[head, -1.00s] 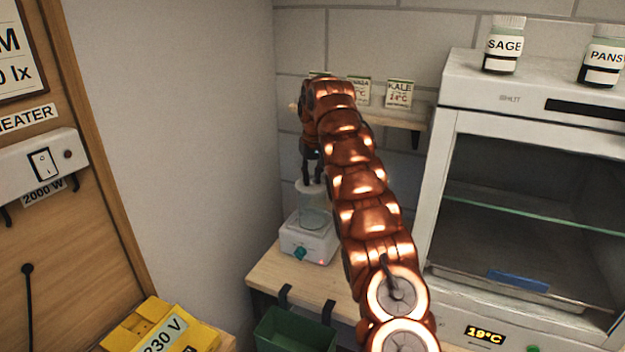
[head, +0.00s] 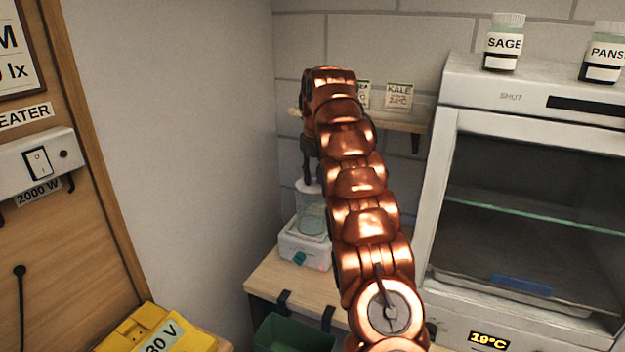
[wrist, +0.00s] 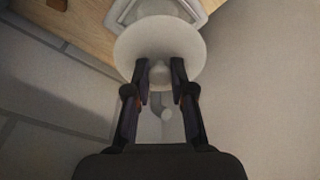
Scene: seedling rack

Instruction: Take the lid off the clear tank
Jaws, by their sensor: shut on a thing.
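The clear tank (head: 311,222) stands on a white base unit with a teal knob, on the wooden bench in the corner. Its pale round lid (head: 308,187) is at the top of the tank; I cannot tell whether it is seated or slightly raised. My gripper (head: 311,178) points down at the lid, partly hidden behind my copper arm. In the wrist view the lid (wrist: 150,45) shows as a white disc, and my gripper (wrist: 160,72) is shut on its small knob (wrist: 162,72). The wrist view hides most of the tank.
A white cabinet (head: 452,160) with a glass front stands to the right, with jars on top. A small shelf (head: 400,121) with seed packets is on the wall behind. A green bin (head: 290,336) hangs at the bench front. The grey wall is close on the left.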

